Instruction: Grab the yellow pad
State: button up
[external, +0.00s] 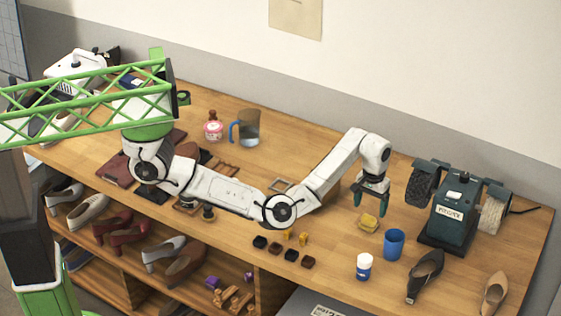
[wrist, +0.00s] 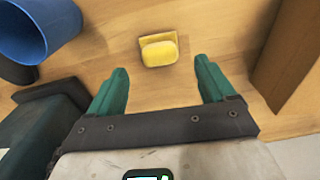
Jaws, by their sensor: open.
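The yellow pad (external: 368,222) lies on the wooden bench top, left of the blue cup. In the wrist view the yellow pad (wrist: 159,50) shows as a small block with a paler front face, beyond the fingertips and roughly centred between them. My gripper (external: 371,203) has green fingers and hangs above the bench, close to the pad. In the wrist view my gripper (wrist: 162,75) is open with nothing between its fingers.
A blue cup (external: 393,245) stands just right of the pad, and a white and blue jar (external: 364,267) in front. A dark green machine (external: 450,215) with brush wheels stands at right. Several small dark blocks (external: 276,248) lie left. Shoes (external: 425,275) stand at the front right.

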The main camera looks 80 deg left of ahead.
aim_at(370, 216)
jog(key=shift+f+p, duration=0.3)
jog(key=shift+f, duration=2.55)
jog(key=c, duration=1)
